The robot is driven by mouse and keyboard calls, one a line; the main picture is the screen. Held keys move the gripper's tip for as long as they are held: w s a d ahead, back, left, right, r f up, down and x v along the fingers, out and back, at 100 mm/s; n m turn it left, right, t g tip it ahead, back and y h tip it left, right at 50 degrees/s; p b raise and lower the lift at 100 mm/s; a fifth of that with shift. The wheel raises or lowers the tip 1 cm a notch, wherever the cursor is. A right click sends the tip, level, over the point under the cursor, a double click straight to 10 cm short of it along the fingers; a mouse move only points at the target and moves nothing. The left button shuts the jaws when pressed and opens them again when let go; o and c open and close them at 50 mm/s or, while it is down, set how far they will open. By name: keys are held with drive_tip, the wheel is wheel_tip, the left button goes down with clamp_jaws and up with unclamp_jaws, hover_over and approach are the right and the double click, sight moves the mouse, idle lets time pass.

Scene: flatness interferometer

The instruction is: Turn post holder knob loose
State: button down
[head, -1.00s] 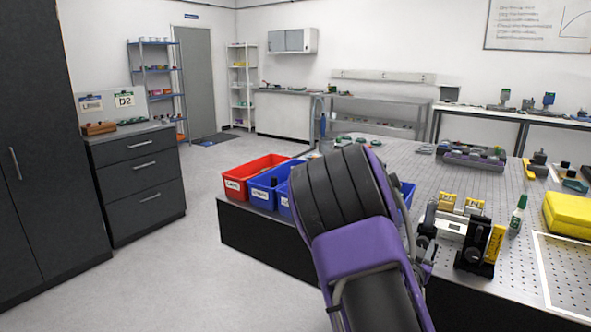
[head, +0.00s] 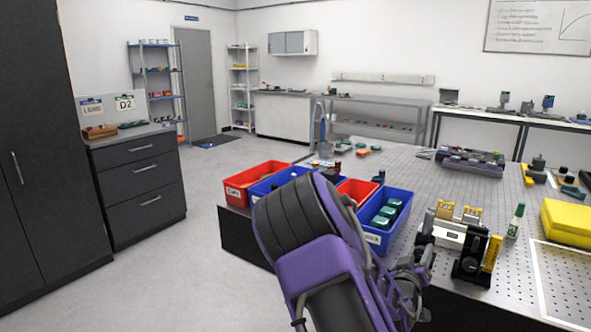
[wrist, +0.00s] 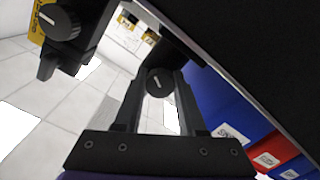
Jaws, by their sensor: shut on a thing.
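In the wrist view, my gripper (wrist: 160,80) is shut on a round black knob (wrist: 158,83) with a pale pointer line, which sits between the two fingertips. The knob is on a black post holder (wrist: 178,42) that is partly cut off by the fingers and a dark edge. In the head view, my gripper (head: 424,258) is at the table's front edge, below the left black holder (head: 425,228), and my arm hides part of it. A second black holder (head: 474,250) with a yellow label stands to the right. Its knob (wrist: 60,22) shows at the upper left in the wrist view.
Blue bins (head: 393,208) and red bins (head: 238,186) stand along the table edge to the left of the holders. The perforated table (head: 405,165) is fairly clear behind.

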sight(421, 255)
drive_tip(key=c, duration=0.6)
unclamp_jaws()
drive_tip(key=shift+w+r, duration=0.15)
drive_tip(key=shift+r, duration=0.1)
drive_tip(key=shift+d, duration=0.1)
drive_tip(key=shift+r, duration=0.1)
drive_tip(key=shift+f+v, duration=0.15)
drive_tip(key=shift+v, duration=1.4)
drive_tip(key=shift+f+v, duration=0.15)
drive_tip(key=shift+v, duration=1.35)
drive_tip(key=shift+c, duration=0.2)
